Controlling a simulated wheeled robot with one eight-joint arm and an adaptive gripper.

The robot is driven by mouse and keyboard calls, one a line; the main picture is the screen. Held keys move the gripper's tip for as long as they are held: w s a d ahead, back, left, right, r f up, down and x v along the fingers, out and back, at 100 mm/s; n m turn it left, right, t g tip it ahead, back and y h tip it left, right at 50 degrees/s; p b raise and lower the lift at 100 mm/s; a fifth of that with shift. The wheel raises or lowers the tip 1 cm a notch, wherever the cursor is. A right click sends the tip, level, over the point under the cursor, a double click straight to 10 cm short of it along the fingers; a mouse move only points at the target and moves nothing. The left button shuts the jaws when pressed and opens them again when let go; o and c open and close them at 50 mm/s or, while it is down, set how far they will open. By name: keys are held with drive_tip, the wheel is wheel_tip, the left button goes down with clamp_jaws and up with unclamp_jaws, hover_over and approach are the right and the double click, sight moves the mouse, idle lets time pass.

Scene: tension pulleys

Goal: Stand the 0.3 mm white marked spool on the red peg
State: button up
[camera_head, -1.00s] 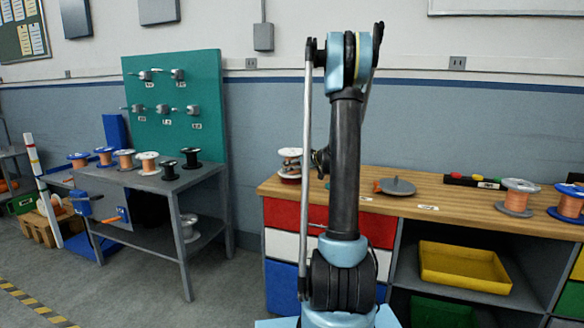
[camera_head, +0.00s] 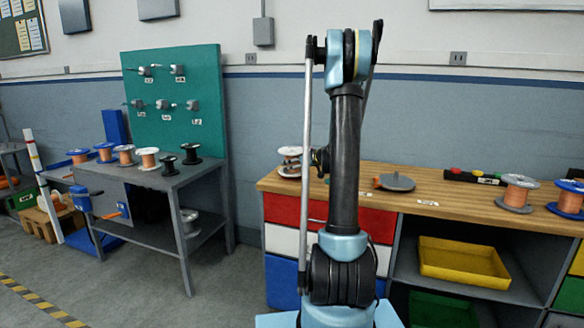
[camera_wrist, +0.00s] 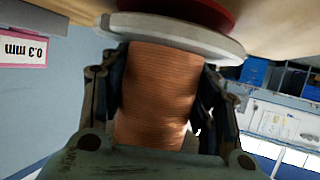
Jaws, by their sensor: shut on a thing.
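A copper-wound spool (camera_wrist: 158,95) with a white flange (camera_wrist: 180,38) fills the middle of the wrist view. My gripper (camera_wrist: 160,78) is shut on its wound part, one finger on each side. A red disc (camera_wrist: 190,10) lies right against or very close to the white flange, by the wooden surface. The red peg's shaft is hidden, so I cannot tell whether it is inside the spool. In the head view the spool (camera_head: 290,152) shows upright at the bench's left end, beside my arm, which hides most of my gripper. A "0.3 mm" label (camera_wrist: 22,48) appears upside down.
The wooden bench (camera_head: 450,205) also holds a grey disc (camera_head: 395,182), a black strip with coloured buttons (camera_head: 474,177) and two spools at right (camera_head: 516,194). A grey table (camera_head: 175,182) at left carries several spools. A yellow tray (camera_head: 463,265) sits below the bench top.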

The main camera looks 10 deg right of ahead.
drive_tip(key=shift+f, duration=0.8)
idle(0.7)
drive_tip(key=o, duration=1.7)
drive_tip(key=shift+c, duration=0.2)
drive_tip(key=shift+s, duration=0.1)
drive_tip(key=v, duration=1.1)
drive_tip(key=shift+s+d+r, duration=0.2)
drive_tip(key=shift+s+d, duration=0.05)
